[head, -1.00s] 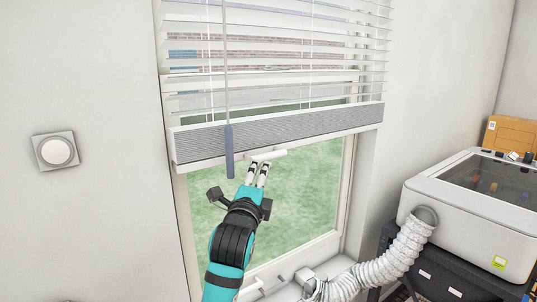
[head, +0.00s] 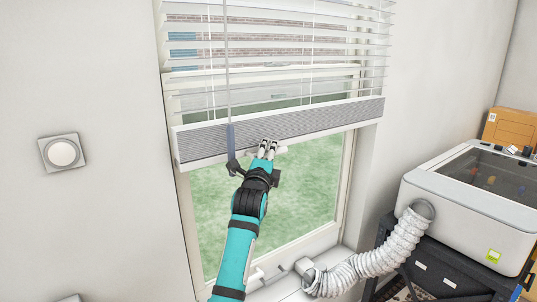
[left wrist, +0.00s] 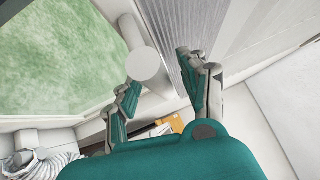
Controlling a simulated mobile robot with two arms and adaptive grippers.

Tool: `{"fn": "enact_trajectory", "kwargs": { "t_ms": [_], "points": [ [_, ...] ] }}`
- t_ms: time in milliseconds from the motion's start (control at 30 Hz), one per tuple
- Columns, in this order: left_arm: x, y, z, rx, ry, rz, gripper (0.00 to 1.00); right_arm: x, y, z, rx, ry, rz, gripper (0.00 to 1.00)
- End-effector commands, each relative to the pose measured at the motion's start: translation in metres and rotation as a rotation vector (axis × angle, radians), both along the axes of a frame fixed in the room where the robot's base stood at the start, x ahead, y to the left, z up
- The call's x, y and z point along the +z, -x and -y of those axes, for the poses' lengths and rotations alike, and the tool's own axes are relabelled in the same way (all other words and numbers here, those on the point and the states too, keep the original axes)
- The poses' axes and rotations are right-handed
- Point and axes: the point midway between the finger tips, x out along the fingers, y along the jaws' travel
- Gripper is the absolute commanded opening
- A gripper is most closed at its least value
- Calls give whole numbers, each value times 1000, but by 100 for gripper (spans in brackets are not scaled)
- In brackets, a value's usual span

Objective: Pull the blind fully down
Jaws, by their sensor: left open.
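The white slatted blind (head: 280,45) hangs over the upper part of the window in the head view, with its wide grey ribbed bottom bar (head: 335,114) tilted slightly. A white handle sticks out below the bar; its round end (left wrist: 146,63) shows in the left wrist view. My left gripper (head: 268,146) is open at the bar's lower edge, its fingertips at the handle and hiding much of it. In the left wrist view the handle end lies between the spread fingers (left wrist: 160,68), and one finger is close to the ribbed bar. I cannot tell whether they touch. My right gripper is out of view.
A cord with a grey-blue tassel (head: 231,136) hangs just left of my gripper. A white ribbed hose (head: 385,262) runs from the sill to a white machine (head: 475,205) at the right. A wall switch (head: 62,153) is at the left. Window glass below the bar is clear.

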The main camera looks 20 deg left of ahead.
Motion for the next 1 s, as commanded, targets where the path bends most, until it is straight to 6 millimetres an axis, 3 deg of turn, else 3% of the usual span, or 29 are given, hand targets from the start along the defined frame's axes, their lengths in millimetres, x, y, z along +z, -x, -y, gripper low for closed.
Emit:
{"fn": "enact_trajectory", "kwargs": {
  "t_ms": [33, 333, 767, 867, 1000],
  "points": [
    [0, 0, 0, 0, 0, 0, 40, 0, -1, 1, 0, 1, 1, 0],
    [0, 0, 0, 0, 0, -1, 1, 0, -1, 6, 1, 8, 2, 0],
    [-4, 0, 0, 1, -2, -4, 0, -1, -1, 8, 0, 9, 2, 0],
    [-13, 0, 0, 1, -3, -6, 0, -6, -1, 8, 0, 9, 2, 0],
    [-40, 0, -1, 3, -4, -9, 0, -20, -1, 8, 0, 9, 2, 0]
  ]
}}
